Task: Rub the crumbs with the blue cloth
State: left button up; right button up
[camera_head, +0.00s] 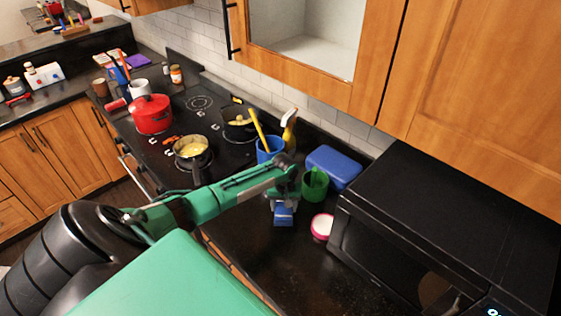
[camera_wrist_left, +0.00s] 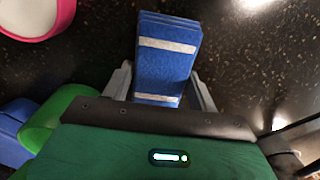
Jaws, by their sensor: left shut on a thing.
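The blue cloth (camera_head: 284,217), folded and with white stripes, is in my left gripper (camera_head: 281,203) over the dark counter. In the left wrist view the cloth (camera_wrist_left: 168,68) sticks out between the two grey fingers of the left gripper (camera_wrist_left: 160,92), which is shut on it. I cannot tell whether the cloth touches the counter. Small pale and brown specks (camera_wrist_left: 240,55) are spread over the dark counter around the cloth; I cannot clearly tell crumbs from the stone's own pattern. My right gripper is not in view.
A pink-rimmed white bowl (camera_head: 322,226) and a green cup (camera_head: 315,184) stand close to the cloth. A blue box (camera_head: 334,167), a blue container (camera_head: 269,150) and a spray bottle (camera_head: 289,131) are behind. A black microwave (camera_head: 455,215) stands right. The stove holds a red pot (camera_head: 150,115).

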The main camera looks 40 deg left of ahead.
aim_at(297, 223)
pick_arm(q)
jog(key=shift+s+d, duration=0.1)
jog(key=shift+d, duration=1.25)
jog(key=shift+s+d+f, duration=0.1)
jog(key=shift+s+d, duration=0.1)
jog(key=shift+d, duration=1.75)
jog(key=shift+r, duration=3)
notch_tip(297, 223, up, 3)
jog(key=shift+r, duration=0.1)
jog(key=shift+w, duration=0.1)
